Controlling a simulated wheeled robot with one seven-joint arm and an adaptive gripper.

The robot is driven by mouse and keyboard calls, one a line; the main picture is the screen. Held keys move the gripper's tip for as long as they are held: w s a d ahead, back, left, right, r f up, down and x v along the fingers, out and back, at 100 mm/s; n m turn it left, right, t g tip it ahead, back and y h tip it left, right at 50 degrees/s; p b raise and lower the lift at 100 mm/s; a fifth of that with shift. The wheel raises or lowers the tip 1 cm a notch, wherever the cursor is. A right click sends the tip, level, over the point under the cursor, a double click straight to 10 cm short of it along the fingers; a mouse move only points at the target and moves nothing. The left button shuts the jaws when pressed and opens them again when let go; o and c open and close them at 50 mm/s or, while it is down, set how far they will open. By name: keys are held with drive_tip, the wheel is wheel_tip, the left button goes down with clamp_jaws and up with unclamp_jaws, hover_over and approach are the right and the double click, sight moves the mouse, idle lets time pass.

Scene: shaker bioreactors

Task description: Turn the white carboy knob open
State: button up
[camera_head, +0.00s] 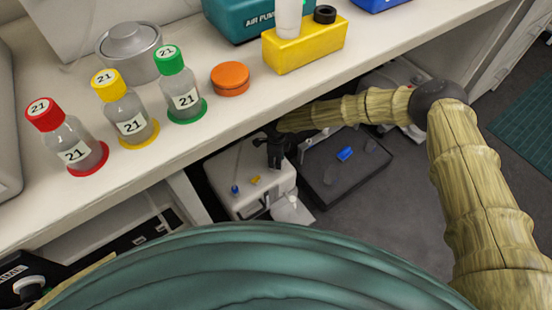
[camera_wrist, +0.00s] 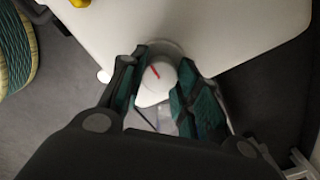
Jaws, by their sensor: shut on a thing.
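The white carboy (camera_head: 225,167) stands on the floor under the bench, and its pale body (camera_wrist: 225,25) fills the upper middle of the wrist view. The white knob (camera_wrist: 164,80) with a short slanted red mark sits at the carboy's edge, between my fingers. My gripper (camera_wrist: 158,80) is shut on this knob, one finger on each side. In the head view my gripper (camera_head: 275,160) reaches down at the carboy's right part and hides the knob.
A blue knob (camera_head: 235,189) and a yellow knob (camera_head: 255,179) sit beside it on the carboy. A dark tray (camera_head: 325,190) with a blue item lies to the right. The bench (camera_head: 215,120) overhangs close behind, with bottles, an orange lid (camera_head: 230,78) and a yellow block (camera_head: 305,47).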

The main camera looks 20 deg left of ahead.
drive_tip(key=shift+w+d+n, duration=0.1)
drive_tip(key=shift+w+n, duration=0.1)
drive_tip(key=shift+n, duration=0.2)
drive_tip(key=o, duration=1.1)
drive_tip(key=shift+c, duration=0.2)
drive_tip(key=shift+s, duration=0.1)
drive_tip(key=shift+r, duration=0.15)
drive_tip(key=shift+r, duration=3.6)
